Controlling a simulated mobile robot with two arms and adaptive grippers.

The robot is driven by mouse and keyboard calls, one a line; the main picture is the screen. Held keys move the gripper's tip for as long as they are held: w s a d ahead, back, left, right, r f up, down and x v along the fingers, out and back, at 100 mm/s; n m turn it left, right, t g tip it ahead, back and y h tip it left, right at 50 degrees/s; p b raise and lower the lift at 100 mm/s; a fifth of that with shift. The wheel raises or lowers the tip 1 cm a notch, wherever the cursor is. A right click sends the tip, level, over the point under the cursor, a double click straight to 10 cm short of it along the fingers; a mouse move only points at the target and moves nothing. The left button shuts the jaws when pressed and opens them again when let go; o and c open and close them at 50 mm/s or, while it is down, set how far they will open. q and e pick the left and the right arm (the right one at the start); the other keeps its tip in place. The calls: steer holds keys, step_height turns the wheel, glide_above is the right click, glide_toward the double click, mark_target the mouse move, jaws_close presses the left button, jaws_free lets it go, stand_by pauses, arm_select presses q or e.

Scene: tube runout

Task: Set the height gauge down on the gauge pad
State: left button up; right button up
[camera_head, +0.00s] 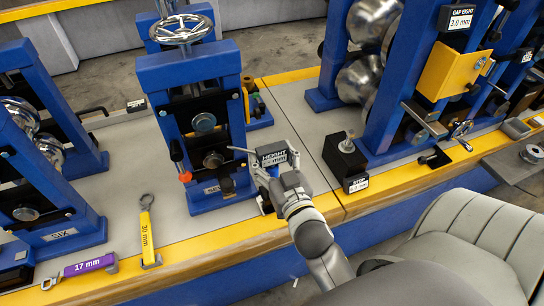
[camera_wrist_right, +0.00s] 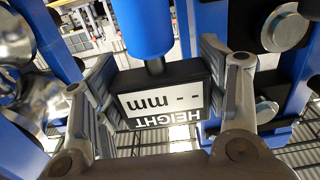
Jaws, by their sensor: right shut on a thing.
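The height gauge (camera_head: 273,157) is a dark block with a white "HEIGHT -- mm" label and a thin pointer reaching left. My right gripper (camera_head: 276,175) is shut on it, beside the right side of the blue stand marked SEVEN. In the right wrist view the gauge (camera_wrist_right: 160,100) sits between my right gripper's fingers (camera_wrist_right: 165,95), its label upside down, with a blue cylinder above it. I cannot pick out the gauge pad in either view. I cannot tell whether the gauge touches the bench. My left gripper is not in view.
A yellow 30 mm wrench (camera_head: 146,230) and purple 17 mm wrench (camera_head: 90,266) lie at front left.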

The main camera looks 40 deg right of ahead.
mark_target(272, 147)
steer(key=shift+f+b, duration=1.1)
steer(key=shift+f, duration=0.2)
steer(key=o, duration=2)
steer(key=shift+c, duration=0.2)
steer(key=shift+f, duration=0.15)
step_height(272, 147, up, 10)
steer(key=shift+r, duration=0.1)
